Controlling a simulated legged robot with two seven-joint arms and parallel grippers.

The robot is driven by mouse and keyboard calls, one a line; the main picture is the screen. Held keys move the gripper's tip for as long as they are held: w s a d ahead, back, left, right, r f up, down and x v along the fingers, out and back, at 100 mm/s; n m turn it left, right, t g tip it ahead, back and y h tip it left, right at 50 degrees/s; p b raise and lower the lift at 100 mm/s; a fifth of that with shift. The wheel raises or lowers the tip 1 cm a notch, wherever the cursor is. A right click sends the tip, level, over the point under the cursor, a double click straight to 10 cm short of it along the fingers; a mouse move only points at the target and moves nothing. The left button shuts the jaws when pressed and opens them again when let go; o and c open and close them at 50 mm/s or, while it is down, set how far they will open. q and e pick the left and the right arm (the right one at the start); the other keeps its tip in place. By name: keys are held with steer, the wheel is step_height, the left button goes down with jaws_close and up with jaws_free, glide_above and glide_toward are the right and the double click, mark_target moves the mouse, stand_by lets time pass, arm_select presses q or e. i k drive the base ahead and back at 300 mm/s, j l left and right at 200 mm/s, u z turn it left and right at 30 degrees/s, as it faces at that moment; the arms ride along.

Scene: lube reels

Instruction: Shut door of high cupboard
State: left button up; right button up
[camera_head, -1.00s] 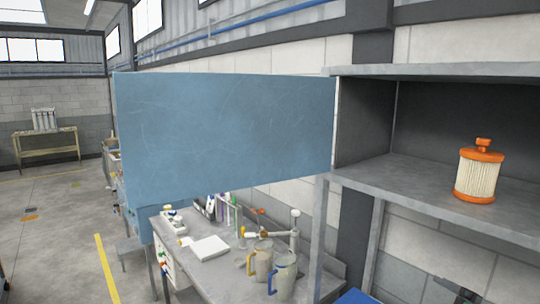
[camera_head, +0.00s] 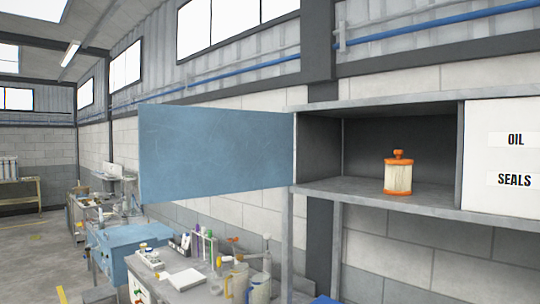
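The high cupboard (camera_head: 385,104) is fixed high up at the right, with a grey frame and a dark open compartment. Its blue door (camera_head: 215,150) is hinged at the compartment's left edge and stands wide open, swung out to the left. Inside the compartment, an orange and cream filter (camera_head: 398,175) stands upright on the shelf. Neither of my grippers shows in the head view.
A white panel (camera_head: 502,150) marked OIL and SEALS is right of the compartment. Below the door is a workbench (camera_head: 185,282) with jugs (camera_head: 258,288), bottles and tools. A blue cabinet (camera_head: 125,245) stands behind it.

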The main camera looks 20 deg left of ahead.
mark_target(184, 152)
steer(key=i+j+z, duration=0.1)
steer(key=z, duration=0.35)
steer(key=j+z, duration=0.6)
steer(key=z, duration=0.3)
steer(key=j+z, duration=0.25)
steer(key=z, duration=0.2)
steer(key=k+j, duration=0.1)
steer(key=j, duration=0.3)
steer(key=k+j, duration=0.15)
steer(key=j, duration=0.3)
steer(key=k+j, duration=0.1)
steer(key=j, duration=0.3)
steer(key=k+j, duration=0.1)
steer(key=j, duration=0.3)
steer(key=k+j, duration=0.15)
steer(key=j, duration=0.3)
steer(key=k+j, duration=0.1)
steer(key=j, duration=0.3)
steer(key=k+j, duration=0.1)
steer(key=j, duration=0.3)
steer(key=k+j, duration=0.15)
steer(key=j, duration=0.3)
